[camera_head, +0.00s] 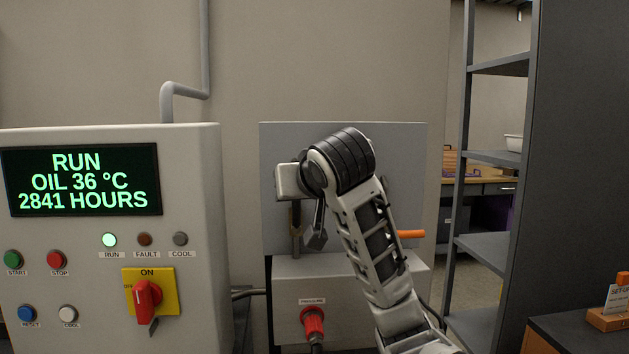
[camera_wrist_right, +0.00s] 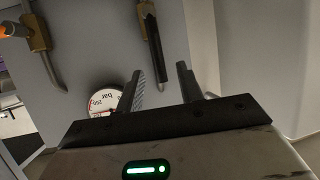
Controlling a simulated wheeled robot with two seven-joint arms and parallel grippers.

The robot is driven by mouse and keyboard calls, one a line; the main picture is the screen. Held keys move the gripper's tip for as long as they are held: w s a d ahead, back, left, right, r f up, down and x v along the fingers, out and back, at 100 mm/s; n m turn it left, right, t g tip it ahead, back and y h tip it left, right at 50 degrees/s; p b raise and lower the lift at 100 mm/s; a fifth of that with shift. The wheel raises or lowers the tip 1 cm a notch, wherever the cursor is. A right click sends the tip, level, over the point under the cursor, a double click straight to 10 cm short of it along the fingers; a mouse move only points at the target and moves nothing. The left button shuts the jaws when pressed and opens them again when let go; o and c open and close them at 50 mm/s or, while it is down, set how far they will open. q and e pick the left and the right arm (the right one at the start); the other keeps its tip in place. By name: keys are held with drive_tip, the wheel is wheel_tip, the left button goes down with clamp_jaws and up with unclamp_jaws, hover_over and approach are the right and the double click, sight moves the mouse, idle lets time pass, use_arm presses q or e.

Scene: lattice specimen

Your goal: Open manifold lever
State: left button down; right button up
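The manifold is a grey panel (camera_head: 395,145) above a grey box (camera_head: 290,285). An orange handle (camera_head: 411,234) sticks out sideways to the right of my arm. In the right wrist view the orange handle (camera_wrist_right: 14,31) joins a brass fitting (camera_wrist_right: 38,35) at the upper left. A second brass fitting with a dark rod (camera_wrist_right: 154,38) is ahead of my right gripper (camera_wrist_right: 160,78). In the head view my right arm hides part of the panel and the fingertips are unclear. My left gripper is not in view.
A control cabinet (camera_head: 75,235) with a lit display and a red switch (camera_head: 147,298) stands at left. A red connector (camera_head: 313,322) is below the panel. A round gauge (camera_wrist_right: 104,100) is left of the fingers. A shelf rack (camera_head: 490,155) stands at right.

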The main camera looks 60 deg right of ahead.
drive_tip(key=v, duration=0.9)
idle(0.3)
